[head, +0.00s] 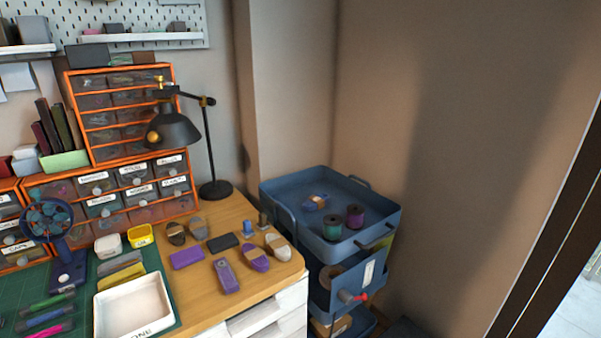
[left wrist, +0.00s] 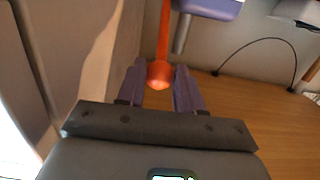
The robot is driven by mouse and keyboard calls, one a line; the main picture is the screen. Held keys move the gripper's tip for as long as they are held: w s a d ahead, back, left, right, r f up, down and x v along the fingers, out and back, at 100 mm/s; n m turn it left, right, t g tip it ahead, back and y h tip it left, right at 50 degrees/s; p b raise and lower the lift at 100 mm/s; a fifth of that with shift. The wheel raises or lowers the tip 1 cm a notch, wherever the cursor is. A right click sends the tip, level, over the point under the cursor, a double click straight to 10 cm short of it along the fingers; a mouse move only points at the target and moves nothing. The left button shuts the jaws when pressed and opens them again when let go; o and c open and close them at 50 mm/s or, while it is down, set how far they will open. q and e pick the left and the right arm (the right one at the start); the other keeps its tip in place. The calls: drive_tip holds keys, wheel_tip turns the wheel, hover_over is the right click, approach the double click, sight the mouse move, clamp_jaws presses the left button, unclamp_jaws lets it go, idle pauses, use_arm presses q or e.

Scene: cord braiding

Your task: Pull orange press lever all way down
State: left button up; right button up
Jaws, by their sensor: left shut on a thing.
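The orange press lever (left wrist: 161,40) shows in the left wrist view as an orange rod that hangs from the top edge and ends in a round orange knob (left wrist: 160,76). My left gripper (left wrist: 160,68) has its two purple-grey fingers on either side of the knob and is shut on it. Part of a pale purple body (left wrist: 212,8) with a grey post (left wrist: 182,34) shows at the top, just right of the lever. The lever's upper end is out of frame. Neither gripper nor the press lever shows in the head view.
A blue cart (head: 280,190) with spools stands at the right.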

use_arm(q)
drive_tip(key=shift+f, duration=0.15)
drive_tip(key=f, duration=0.1)
drive_tip(key=s+d+f+b, duration=0.1)
drive_tip(key=f, duration=0.1)
drive_tip(key=shift+s, duration=0.2)
idle(0.4)
drive_tip(key=shift+s+d+f+b, duration=0.15)
drive_tip(key=shift+f+b, duration=0.1)
drive_tip(key=shift+f, duration=0.25)
drive_tip(key=shift+s+d+f+b, duration=0.1)
drive_tip(key=shift+s+f+b, duration=0.1)
drive_tip(key=shift+f, duration=0.35)
drive_tip(key=shift+s+d+f+b, duration=0.15)
drive_tip(key=shift+f+b, duration=0.1)
drive_tip(key=shift+f, duration=0.25)
drive_tip(key=shift+a, duration=0.1)
